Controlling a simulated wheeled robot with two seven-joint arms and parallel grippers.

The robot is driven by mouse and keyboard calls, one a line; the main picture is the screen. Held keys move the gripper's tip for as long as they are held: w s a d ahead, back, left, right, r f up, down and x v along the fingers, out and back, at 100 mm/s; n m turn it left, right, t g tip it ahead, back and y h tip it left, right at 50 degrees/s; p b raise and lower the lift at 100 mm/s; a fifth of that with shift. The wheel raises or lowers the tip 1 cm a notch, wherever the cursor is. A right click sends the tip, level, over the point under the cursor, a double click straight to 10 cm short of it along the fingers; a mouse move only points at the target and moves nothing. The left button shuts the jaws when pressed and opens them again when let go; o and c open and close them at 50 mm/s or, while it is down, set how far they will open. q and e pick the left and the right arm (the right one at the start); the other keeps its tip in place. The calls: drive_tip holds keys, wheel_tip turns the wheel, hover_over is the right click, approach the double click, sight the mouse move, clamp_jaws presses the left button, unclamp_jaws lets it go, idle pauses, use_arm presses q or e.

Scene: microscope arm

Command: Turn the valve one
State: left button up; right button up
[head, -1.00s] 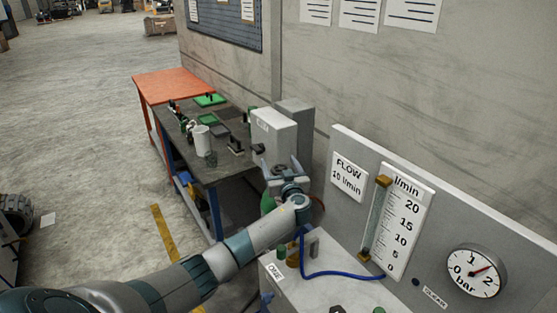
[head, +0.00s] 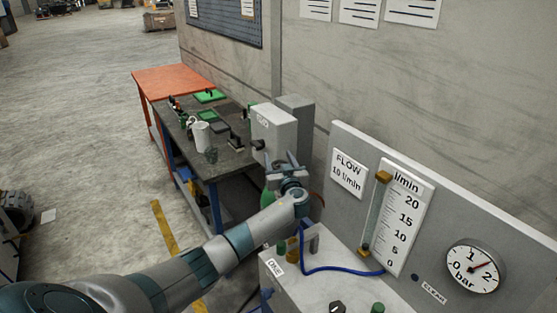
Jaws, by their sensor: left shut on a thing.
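My left gripper (head: 284,170) is beside the grey box with a small label (head: 275,130), above a green cylinder (head: 267,199). It is shut on what appears to be valve one, though the jaws and wrist hide the held part. The label's lettering is too small to read surely. The pressure gauge (head: 476,268) has its red needle pointing near 2. The flow tube (head: 376,215) stands beside the l/min scale (head: 408,215). My right gripper does not show.
A white-topped bench (head: 325,280) at lower right carries a blue hose (head: 340,269), a black knob (head: 337,307) and green knobs. A dark workbench (head: 222,165) with several small items stands behind, next to an orange table (head: 172,80). Open floor lies at left.

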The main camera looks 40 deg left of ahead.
use_arm(q)
drive_tip(key=shift+f+b, duration=0.25)
drive_tip(key=shift+b, duration=0.3)
drive_tip(key=m+t+h+b, duration=0.1)
drive_tip(key=b, duration=0.1)
drive_tip(key=m+t+h+b, duration=0.1)
drive_tip(key=b, duration=0.2)
drive_tip(key=shift+w+d+f+h, duration=0.1)
drive_tip(key=shift+w+d+h, duration=0.1)
drive_tip(key=shift+d+h, duration=0.1)
drive_tip(key=d+m+h, duration=0.1)
drive_tip(key=m+h, duration=0.3)
drive_tip(key=h, duration=0.3)
drive_tip(key=d+m+h, duration=0.1)
drive_tip(key=m+h, duration=0.4)
drive_tip(key=h, duration=0.2)
drive_tip(key=d+m+h+b, duration=0.1)
drive_tip(key=d+m+h, duration=0.1)
drive_tip(key=m+h, duration=0.3)
drive_tip(key=shift+d+r+t+h, duration=0.1)
drive_tip(key=shift+r+t+h, duration=0.25)
drive_tip(key=shift+h, duration=0.65)
drive_tip(key=shift+m, duration=0.3)
drive_tip(key=o, duration=1.1)
